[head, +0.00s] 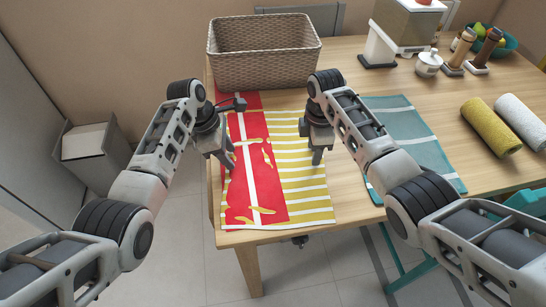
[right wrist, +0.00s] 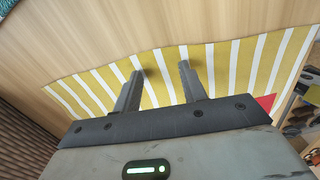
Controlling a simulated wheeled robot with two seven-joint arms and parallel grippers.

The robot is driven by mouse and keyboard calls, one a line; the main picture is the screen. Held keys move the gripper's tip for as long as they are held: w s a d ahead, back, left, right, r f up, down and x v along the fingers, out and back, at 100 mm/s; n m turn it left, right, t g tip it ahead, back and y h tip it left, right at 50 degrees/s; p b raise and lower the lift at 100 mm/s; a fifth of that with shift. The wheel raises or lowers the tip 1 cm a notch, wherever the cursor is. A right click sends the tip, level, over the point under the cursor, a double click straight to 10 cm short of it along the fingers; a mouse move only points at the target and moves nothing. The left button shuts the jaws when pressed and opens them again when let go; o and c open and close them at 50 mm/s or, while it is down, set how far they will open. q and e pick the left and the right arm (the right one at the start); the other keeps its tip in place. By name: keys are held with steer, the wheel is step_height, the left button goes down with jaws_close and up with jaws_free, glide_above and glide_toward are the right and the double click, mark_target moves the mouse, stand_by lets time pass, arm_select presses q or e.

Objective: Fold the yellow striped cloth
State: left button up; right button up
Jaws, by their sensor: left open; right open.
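The yellow and white striped cloth (head: 300,185) lies flat on the wooden table near its front left corner. A red layer (head: 265,185) with a white line and yellow patches covers its left part; I cannot tell whether it is a separate cloth or the other face. My left gripper (head: 232,162) is open over the left edge of the red layer. My right gripper (head: 317,160) is open and empty at the cloth's right edge. In the right wrist view, its fingers (right wrist: 161,80) are apart over the striped cloth (right wrist: 244,62); contact is unclear.
A wicker basket (head: 264,62) stands behind the cloth. A teal cloth (head: 425,155) lies to the right, partly behind my right arm. Yellow (head: 490,127) and white (head: 522,122) rolls lie further right. Jars and a bowl (head: 508,46) are at the back right.

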arm_select(q)
steer(key=shift+f, duration=0.2)
arm_select(e)
steer(key=shift+f, duration=0.2)
arm_select(q)
jaws_close()
arm_select(e)
jaws_close()
arm_select(q)
steer(key=shift+r, duration=0.15)
arm_select(e)
steer(key=shift+r, duration=0.15)
